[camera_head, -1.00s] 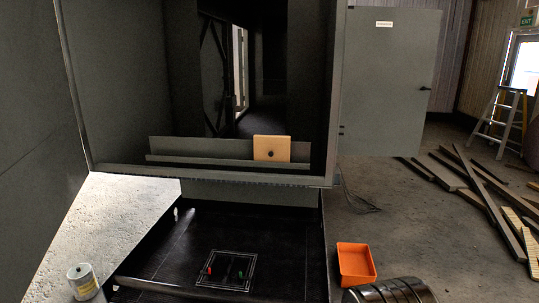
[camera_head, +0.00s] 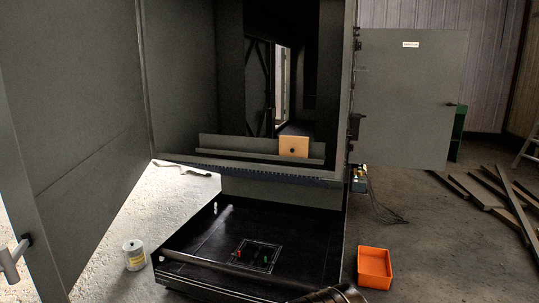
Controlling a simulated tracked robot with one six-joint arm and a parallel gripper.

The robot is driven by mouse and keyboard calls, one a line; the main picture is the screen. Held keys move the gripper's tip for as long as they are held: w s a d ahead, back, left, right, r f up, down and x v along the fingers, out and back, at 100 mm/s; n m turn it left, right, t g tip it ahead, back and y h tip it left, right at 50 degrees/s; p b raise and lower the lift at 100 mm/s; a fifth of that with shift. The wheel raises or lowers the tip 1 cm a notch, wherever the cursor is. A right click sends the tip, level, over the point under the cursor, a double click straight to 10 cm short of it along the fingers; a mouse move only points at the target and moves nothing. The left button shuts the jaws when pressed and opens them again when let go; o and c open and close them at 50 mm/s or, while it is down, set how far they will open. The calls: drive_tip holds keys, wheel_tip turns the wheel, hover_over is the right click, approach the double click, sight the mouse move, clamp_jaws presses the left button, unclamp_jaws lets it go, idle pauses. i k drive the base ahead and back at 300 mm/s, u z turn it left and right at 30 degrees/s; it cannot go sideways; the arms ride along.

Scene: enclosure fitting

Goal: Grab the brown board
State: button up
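The brown board (camera_head: 294,146) is a small light-brown, squarish panel with a dark round knob or hole at its middle. It stands upright at the right end of a grey ledge (camera_head: 225,146) inside the open grey cabinet (camera_head: 185,80). Nothing covers its front. My gripper is not in view. A dark rounded metal part at the bottom edge may be part of my arm; I cannot tell.
The cabinet's left door (camera_head: 75,130) and right door (camera_head: 412,95) stand open. A black tray (camera_head: 200,245) with red and green pieces lies below. An orange bin (camera_head: 375,267) stands right, a can (camera_head: 134,254) left. Planks (camera_head: 475,190) lie far right.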

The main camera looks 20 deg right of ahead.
sight(289, 146)
drive_tip(key=u, duration=0.15)
drive_tip(key=k, duration=0.45)
drive_tip(key=u, duration=0.25)
drive_tip(key=i, duration=1.5)
drive_tip(key=z, duration=0.4)
drive_tip(key=i, duration=0.9)
drive_tip(key=z, duration=0.7)
drive_tip(key=i, duration=0.6)
drive_tip(key=z, duration=0.25)
